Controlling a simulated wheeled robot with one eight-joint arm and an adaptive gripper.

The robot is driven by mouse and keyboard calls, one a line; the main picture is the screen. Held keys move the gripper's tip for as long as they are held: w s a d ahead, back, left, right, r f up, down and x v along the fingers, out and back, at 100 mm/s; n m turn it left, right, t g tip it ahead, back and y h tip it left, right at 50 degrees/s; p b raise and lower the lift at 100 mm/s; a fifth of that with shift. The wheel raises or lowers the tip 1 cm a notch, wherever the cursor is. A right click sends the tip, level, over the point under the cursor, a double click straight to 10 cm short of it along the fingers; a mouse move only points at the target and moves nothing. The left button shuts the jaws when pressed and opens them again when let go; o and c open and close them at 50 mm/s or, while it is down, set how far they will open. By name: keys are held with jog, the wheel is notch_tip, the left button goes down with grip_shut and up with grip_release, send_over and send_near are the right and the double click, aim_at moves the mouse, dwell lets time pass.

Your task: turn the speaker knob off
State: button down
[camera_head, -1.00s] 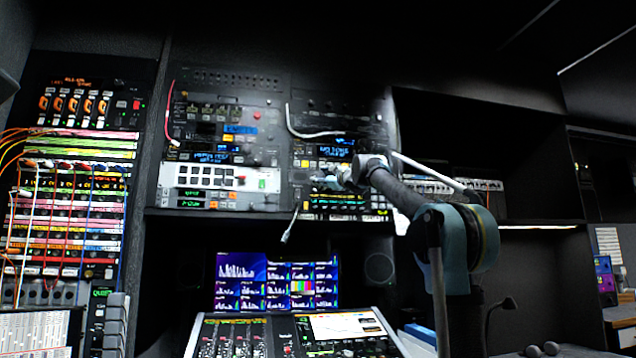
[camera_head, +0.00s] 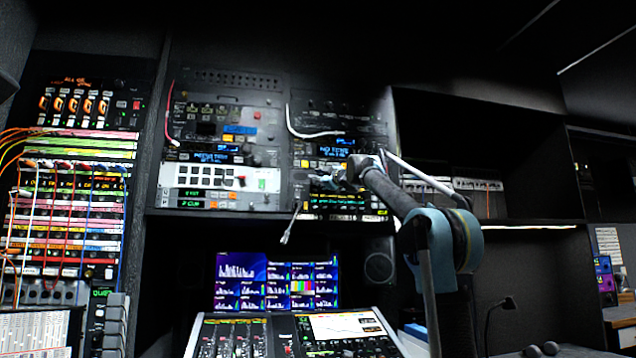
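The speaker (camera_head: 379,268) shows as a dark box with a round cone, under the rack shelf and right of the screens. I cannot make out its knob. My gripper (camera_head: 318,181) is at the end of my arm, in front of the lower part of the right rack panel. It is small and dark against the panel, so its fingers cannot be told apart. I cannot tell whether it touches the panel. My arm hides part of the panel and the area right of the speaker.
A rack panel (camera_head: 222,130) with buttons and displays fills the middle. A mixing console (camera_head: 258,338) stands below multi-view screens (camera_head: 277,282). A patch bay (camera_head: 66,215) with cables is at left. A white cable (camera_head: 314,134) hangs on the right panel. Dark shelves are at right.

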jog(key=shift+n+g, duration=0.5)
jog(key=shift+n, duration=0.5)
jog(key=shift+y, duration=0.3)
jog(key=c, duration=1.3)
grip_release()
jog(key=shift+c, duration=0.2)
jog(key=v, duration=1.2)
